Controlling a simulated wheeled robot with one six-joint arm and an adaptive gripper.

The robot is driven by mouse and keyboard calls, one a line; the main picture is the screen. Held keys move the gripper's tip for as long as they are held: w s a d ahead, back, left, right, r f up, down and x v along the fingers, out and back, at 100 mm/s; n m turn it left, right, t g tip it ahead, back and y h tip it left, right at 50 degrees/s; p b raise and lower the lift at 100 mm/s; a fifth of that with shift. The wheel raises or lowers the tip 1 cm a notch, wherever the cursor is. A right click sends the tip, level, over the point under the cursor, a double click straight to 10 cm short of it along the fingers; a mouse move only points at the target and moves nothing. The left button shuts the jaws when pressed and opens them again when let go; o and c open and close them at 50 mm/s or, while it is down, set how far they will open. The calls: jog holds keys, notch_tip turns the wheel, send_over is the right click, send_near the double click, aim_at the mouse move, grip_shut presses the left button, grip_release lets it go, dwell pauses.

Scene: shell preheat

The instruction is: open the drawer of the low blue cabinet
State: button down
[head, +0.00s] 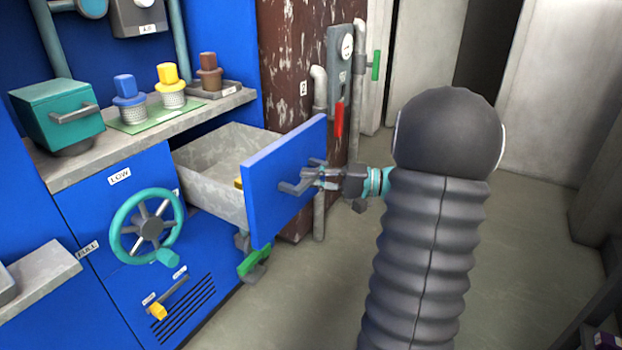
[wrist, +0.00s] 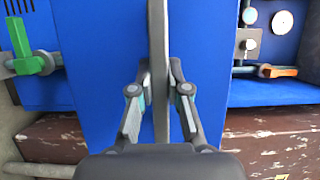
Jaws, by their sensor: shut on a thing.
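The low blue cabinet (head: 90,205) stands at the left in the head view. Its drawer (head: 215,170) is pulled well out, showing a grey inside with a small yellow thing (head: 239,183) partly hidden behind the blue front. My gripper (head: 322,176) is at the grey bar handle (head: 299,180) on the drawer front (head: 270,190). In the wrist view the handle (wrist: 158,70) runs between the two fingers of my gripper (wrist: 160,110), which is shut on it.
A rusty panel (head: 300,70) with pipes is behind. The floor (head: 310,300) right of the drawer is bare.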

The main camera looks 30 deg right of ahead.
jog(key=c, duration=1.1)
grip_release()
jog(key=shift+d, duration=0.1)
jog(key=v, duration=1.2)
jog(key=shift+s, duration=0.1)
